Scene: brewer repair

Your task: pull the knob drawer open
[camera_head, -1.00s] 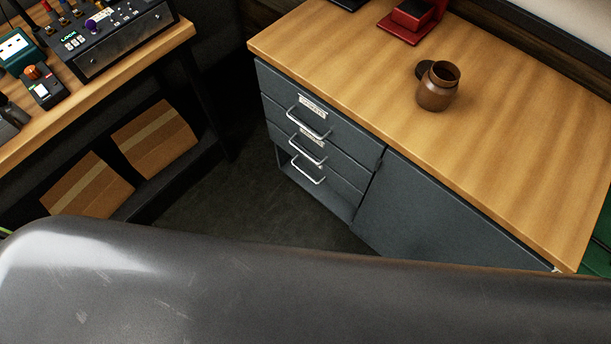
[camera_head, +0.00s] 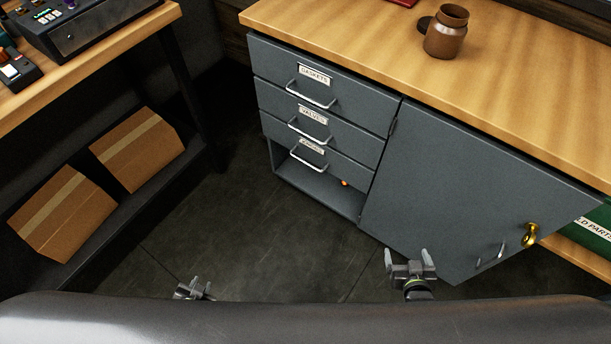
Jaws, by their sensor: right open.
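A grey cabinet has a stack of three drawers on its left side. The top drawer (camera_head: 350,95) is labelled GASKETS and the middle drawer (camera_head: 345,133) VALVES. The bottom drawer (camera_head: 345,167) has a label too small to read and a silver bar handle (camera_head: 308,160). All three look shut. My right gripper (camera_head: 410,256) is open and empty, low in front of the cabinet door and apart from the drawers. My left gripper (camera_head: 195,286) is low over the floor at left, far from the handles; its jaw state is unclear.
The cabinet door (camera_head: 450,190) has a handle and a brass lock or key (camera_head: 530,234). A small orange thing (camera_head: 344,183) lies in the open space under the drawers. A brown jar (camera_head: 445,35) stands on the worktop. Cardboard boxes (camera_head: 137,150) lie at left. The floor between is clear.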

